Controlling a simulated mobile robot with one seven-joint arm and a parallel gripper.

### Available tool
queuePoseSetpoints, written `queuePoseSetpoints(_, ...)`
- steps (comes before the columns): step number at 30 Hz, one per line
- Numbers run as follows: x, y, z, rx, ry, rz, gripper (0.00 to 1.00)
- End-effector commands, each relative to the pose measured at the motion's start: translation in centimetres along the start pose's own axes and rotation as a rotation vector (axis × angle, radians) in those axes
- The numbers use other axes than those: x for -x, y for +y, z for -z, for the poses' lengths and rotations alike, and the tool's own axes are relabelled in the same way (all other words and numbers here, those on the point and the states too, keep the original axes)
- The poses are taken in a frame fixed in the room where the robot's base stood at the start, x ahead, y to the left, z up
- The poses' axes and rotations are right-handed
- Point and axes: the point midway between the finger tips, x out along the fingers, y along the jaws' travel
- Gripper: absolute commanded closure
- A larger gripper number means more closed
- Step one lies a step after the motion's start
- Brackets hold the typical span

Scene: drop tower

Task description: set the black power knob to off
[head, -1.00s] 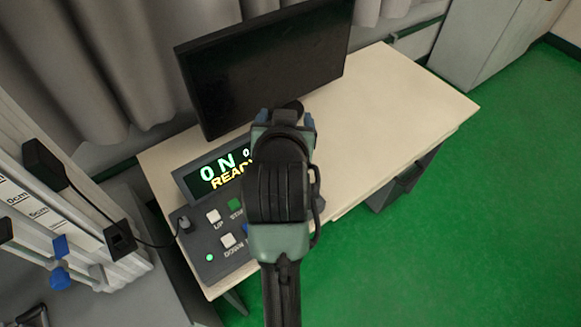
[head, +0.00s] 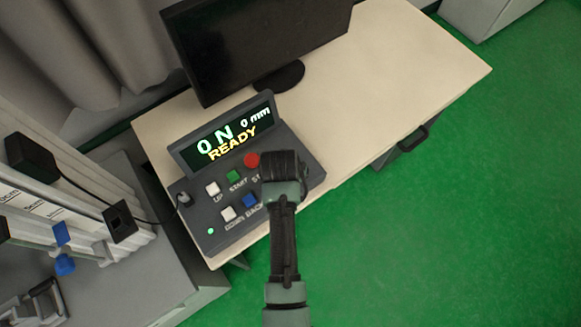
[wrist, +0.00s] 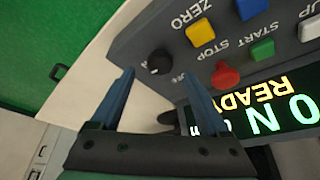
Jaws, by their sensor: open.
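The black power knob (wrist: 159,62) shows in the wrist view at the corner of the grey control panel (wrist: 128,45), with a pale mark on its face. My gripper (wrist: 158,74) is open and empty, its two blue fingers apart. In the picture the knob lies between and just beyond the fingertips; I cannot tell the gap in depth. In the head view my arm hides the knob and the fingers.
Near the knob are a yellow ZERO button (wrist: 200,33) and a red STOP button (wrist: 225,75). Green START (head: 234,175), blue (head: 250,201) and white (head: 212,188) buttons are further left in the head view. A monitor (head: 250,50) stands behind. The table's right side (head: 400,65) is clear.

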Motion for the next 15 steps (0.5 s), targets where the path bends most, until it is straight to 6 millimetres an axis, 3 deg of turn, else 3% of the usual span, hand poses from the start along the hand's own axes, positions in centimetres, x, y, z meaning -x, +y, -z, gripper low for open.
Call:
queuePoseSetpoints(6, -2.7, 0.0, 0.0, 0.0, -0.001, 0.0, 0.21)
queuePoseSetpoints(15, -3.9, 0.0, 0.0, 0.0, 0.001, 0.0, 0.21)
